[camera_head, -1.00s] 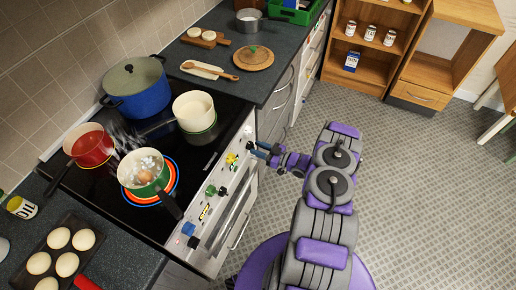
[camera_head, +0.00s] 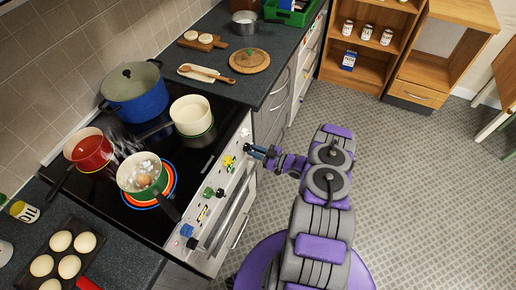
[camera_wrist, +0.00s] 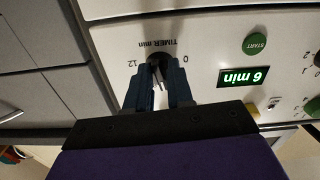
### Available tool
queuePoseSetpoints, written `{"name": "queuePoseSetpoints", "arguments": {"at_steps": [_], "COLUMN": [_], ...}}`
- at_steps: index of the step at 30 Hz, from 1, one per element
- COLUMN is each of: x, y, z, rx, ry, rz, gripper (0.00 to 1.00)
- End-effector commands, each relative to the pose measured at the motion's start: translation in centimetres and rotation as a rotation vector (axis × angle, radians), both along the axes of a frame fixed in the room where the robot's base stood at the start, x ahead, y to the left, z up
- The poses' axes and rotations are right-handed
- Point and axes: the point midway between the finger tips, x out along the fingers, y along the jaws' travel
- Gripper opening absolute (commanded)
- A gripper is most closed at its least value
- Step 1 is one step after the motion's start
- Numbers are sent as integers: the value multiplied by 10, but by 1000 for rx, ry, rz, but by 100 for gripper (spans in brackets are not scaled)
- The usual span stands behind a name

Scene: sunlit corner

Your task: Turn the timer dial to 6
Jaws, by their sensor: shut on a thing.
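The timer dial (camera_wrist: 158,62) is a dark knob on the light oven front panel, under the printed "TIMER min" label with marks 12 and 0. My gripper (camera_wrist: 160,72) is shut on it, one blue finger on each side, hiding much of the knob. A green-lit display (camera_wrist: 244,76) beside the dial reads "6 min". A green START button (camera_wrist: 254,44) sits close to the display. In the head view, my gripper (camera_head: 249,150) reaches the far end of the stove's control panel (camera_head: 216,205), and the dial is hidden behind its fingers.
Other knobs line the panel. The tiled floor (camera_head: 400,200) on the right is clear.

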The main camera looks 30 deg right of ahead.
Motion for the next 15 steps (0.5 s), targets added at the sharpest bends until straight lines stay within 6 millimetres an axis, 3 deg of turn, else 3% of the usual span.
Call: {"name": "queuePoseSetpoints", "arguments": {"at_steps": [1,15], "x": [15,17], "y": [7,4], "z": [24,22], "rx": [-15,-62], "ry": [-61,-101], "rz": [16,15], "gripper": [0,0]}}
